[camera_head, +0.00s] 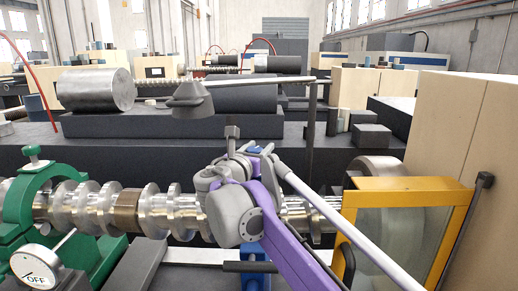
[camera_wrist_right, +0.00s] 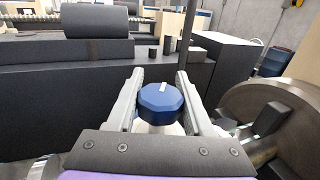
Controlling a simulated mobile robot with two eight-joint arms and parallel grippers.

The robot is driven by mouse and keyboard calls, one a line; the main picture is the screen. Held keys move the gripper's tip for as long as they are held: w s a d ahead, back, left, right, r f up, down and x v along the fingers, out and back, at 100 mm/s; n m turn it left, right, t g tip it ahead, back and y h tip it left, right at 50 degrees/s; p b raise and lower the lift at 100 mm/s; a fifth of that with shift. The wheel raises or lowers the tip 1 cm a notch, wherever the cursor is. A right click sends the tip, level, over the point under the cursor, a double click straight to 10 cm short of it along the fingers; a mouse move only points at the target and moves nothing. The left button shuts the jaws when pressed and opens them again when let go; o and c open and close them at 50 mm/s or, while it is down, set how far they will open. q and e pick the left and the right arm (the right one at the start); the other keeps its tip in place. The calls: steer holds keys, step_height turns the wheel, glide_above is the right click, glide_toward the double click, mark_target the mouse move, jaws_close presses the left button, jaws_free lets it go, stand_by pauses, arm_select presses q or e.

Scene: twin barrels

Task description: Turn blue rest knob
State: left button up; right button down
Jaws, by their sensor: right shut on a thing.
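The blue knob (camera_wrist_right: 160,104) is a faceted blue cap with a white mark on top. In the right wrist view it sits between the two grey fingers of my right gripper (camera_wrist_right: 159,80), which is shut on it. In the head view only a small bit of blue (camera_head: 254,151) shows by the right gripper (camera_head: 245,148), mostly hidden. The blue rest (camera_head: 254,258) stands below my purple right arm, partly covered, beside the shiny crankshaft (camera_head: 95,208). My left gripper is not in view.
A yellow-framed guard (camera_head: 400,189) stands at the right. A dark bed with a metal cylinder (camera_head: 96,89) lies behind. A thin upright post (camera_head: 311,128) rises behind the gripper.

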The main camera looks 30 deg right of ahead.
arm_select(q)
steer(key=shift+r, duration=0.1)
